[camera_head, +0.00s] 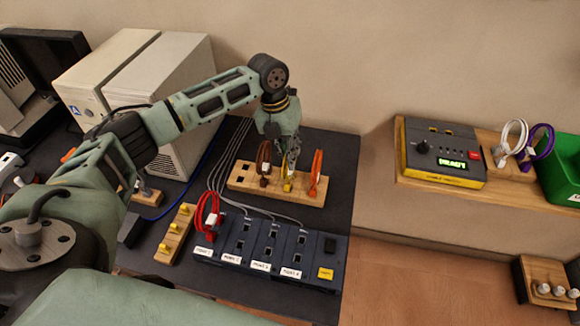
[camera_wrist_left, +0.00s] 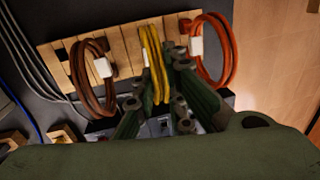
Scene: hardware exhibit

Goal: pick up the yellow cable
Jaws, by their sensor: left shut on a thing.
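The yellow cable (camera_head: 287,186) is coiled and stands in the wooden rack (camera_head: 250,187), between a brown cable (camera_head: 264,158) and an orange cable (camera_head: 316,170). In the left wrist view the yellow cable (camera_wrist_left: 153,62) stands upright with a white tag on it. My left gripper (camera_head: 288,166) is above the rack, reaching down onto the yellow cable and shut on it. In the left wrist view the fingers of my left gripper (camera_wrist_left: 158,100) lie on both sides of the yellow coil, and partly hide it. My right gripper is not in view.
A dark port box (camera_head: 265,258) with a red cable (camera_head: 207,212) stands in front of the rack. A beige computer case (camera_head: 165,95) is at the back left. A wall shelf (camera_head: 430,182) at right holds a tester (camera_head: 445,155), white and purple cables and a green bin (camera_head: 562,165).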

